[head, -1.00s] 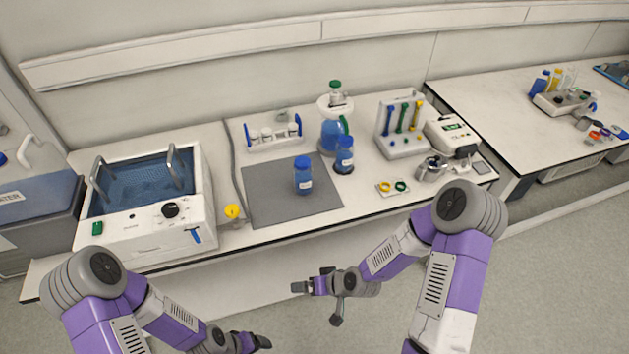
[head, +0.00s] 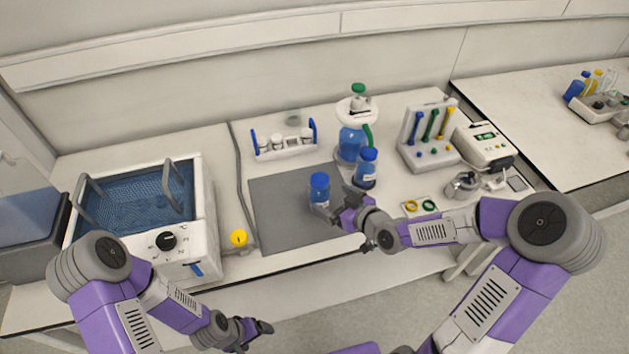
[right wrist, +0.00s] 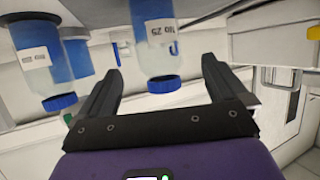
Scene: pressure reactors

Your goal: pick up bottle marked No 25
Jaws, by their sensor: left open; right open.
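The bottle marked No 25 (right wrist: 158,35) has blue contents and a blue cap. It appears upside down in the right wrist view, between the lines of my right gripper's fingers (right wrist: 162,68). In the head view this appears to be the bottle (head: 320,186) standing upright on the grey mat. My right gripper (head: 335,202) is open at its near right side, not closed on it; whether it touches cannot be told. A similar bottle (head: 366,169) stands to the right, also in the right wrist view (right wrist: 40,58). My left gripper (head: 262,330) is open and empty, in front of the bench.
A round blue vessel with a green top (head: 352,146) stands behind the bottles. A water bath (head: 140,205) is at left, a rack of small jars (head: 284,140) behind the grey mat (head: 277,215). The mat's left part is clear.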

